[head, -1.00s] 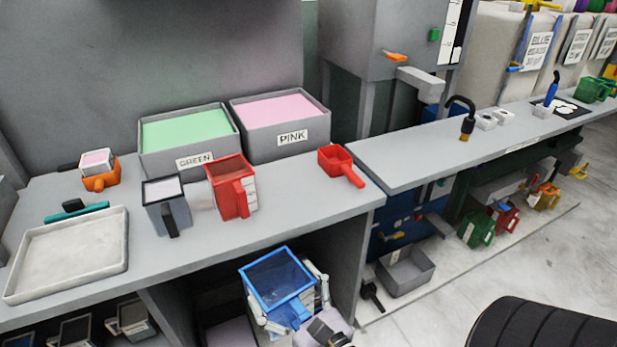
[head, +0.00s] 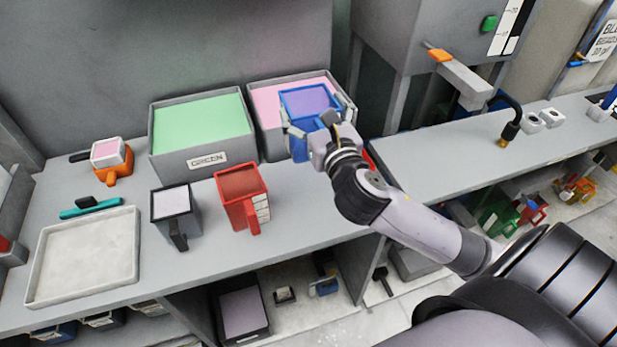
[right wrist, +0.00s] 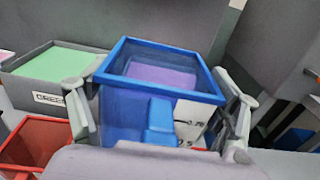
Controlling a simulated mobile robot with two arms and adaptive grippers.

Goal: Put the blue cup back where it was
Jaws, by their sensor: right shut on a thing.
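The blue cup (head: 308,103) is held upright, in front of and partly over the pink bin (head: 262,108) in the head view. My right gripper (head: 318,120) is shut around it, one finger on each side. In the right wrist view the cup (right wrist: 165,85) fills the middle, its handle toward me and a scale on its side. A purple surface shows inside; I cannot tell how deep it lies. The cup and gripper hide part of the pink bin and its label. My left gripper is not in view.
The green bin (head: 201,133) stands left of the cup. A red cup (head: 240,190) and a grey cup (head: 173,207) stand in front, with a pale tray (head: 82,257) at left. A red scoop (head: 368,158) is mostly hidden by my gripper. Bare counter lies right of the red cup.

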